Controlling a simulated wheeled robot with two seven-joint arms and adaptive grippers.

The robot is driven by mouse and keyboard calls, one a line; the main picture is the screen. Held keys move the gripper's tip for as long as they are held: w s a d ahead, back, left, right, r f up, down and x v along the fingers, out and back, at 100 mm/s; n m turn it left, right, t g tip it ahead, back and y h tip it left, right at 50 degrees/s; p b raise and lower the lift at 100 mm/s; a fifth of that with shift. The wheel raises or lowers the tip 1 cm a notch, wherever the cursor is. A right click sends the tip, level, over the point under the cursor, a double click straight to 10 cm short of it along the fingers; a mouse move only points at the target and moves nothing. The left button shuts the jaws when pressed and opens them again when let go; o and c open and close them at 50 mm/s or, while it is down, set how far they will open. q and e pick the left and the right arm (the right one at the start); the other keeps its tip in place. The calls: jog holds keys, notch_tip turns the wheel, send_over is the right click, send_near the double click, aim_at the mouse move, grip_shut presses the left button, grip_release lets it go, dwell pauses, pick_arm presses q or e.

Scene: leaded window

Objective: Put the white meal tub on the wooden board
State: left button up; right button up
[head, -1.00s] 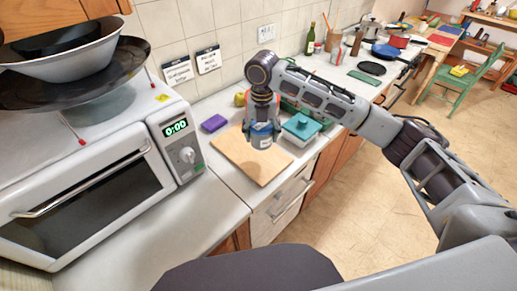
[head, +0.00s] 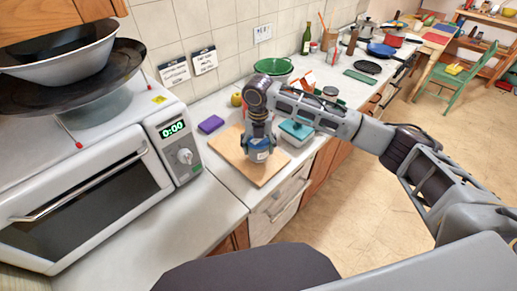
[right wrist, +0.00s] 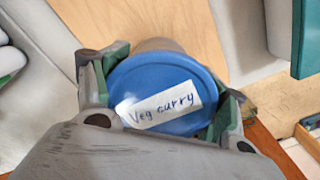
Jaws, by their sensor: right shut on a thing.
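My right gripper (head: 259,141) is shut on a round tub (head: 258,155) with a pale label on its side. In the right wrist view its blue lid (right wrist: 168,88) carries a white label reading "Veg curry", and the fingers grip its two sides. The lid hides most of the tub's body there. The wooden board (head: 229,154) lies flat on the counter under the tub. The tub looks upright and is over the board, low down; I cannot tell whether its base touches the wood. My left gripper is out of view.
A teal-lidded container (head: 297,131) stands close to the right of the board. A purple sponge (head: 211,124) lies at its left, and a yellow fruit (head: 236,100) sits behind. A green colander (head: 273,66) is further back. A microwave (head: 90,185) stands at left.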

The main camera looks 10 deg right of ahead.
jog(key=shift+f, duration=0.85)
jog(key=o, duration=1.4)
jog(key=shift+o, duration=0.2)
jog(key=shift+r+b, duration=0.5)
jog(key=shift+r, duration=5.5)
